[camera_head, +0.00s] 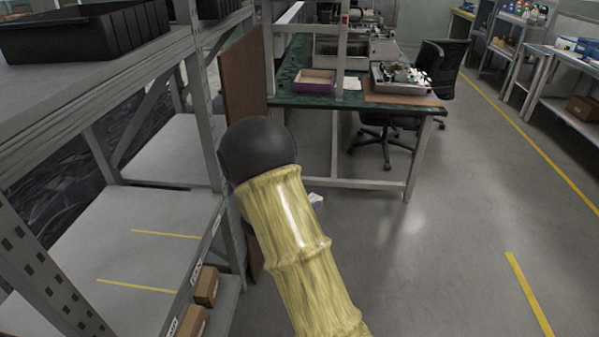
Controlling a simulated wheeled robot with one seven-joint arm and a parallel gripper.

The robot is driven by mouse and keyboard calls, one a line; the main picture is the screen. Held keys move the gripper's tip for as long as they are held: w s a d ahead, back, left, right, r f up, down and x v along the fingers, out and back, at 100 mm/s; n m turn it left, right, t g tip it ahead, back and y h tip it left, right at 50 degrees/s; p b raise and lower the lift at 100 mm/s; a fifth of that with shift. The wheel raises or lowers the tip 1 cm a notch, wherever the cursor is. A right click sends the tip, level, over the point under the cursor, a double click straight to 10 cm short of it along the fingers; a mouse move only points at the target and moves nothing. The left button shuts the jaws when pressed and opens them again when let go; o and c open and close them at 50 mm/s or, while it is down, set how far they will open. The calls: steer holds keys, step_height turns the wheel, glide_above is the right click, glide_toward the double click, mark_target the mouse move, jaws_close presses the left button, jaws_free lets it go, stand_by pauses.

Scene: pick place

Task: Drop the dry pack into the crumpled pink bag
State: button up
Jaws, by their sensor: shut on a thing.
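I do not see the dry pack or my gripper in the head view. My arm, yellow with a dark rounded joint, rises through the middle and hides part of the floor and shelf edge behind it. I cannot make out a crumpled pink bag. A small pale and purplish thing (315,200) shows just right of my arm, low by the workbench, too small to identify.
A grey metal shelf (150,217) with yellow strips stands close on the left, with a black bin (85,35) above and brown boxes (206,286) below. A green-topped workbench (290,93) and black chair (440,70) stand ahead. The right floor is clear.

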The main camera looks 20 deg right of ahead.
steer(key=a+f+n+t+y, duration=0.3)
steer(key=a+f+n+y, duration=0.3)
steer(key=a+f, duration=0.2)
steer(key=w+a+f+n+t+y, duration=0.1)
steer(key=a+f+n+t+y, duration=0.3)
steer(key=f, duration=0.8)
steer(key=a+n+y, duration=0.2)
steer(key=a, duration=0.1)
steer(key=shift+a+n+t, duration=0.3)
steer(key=shift+a, duration=0.05)
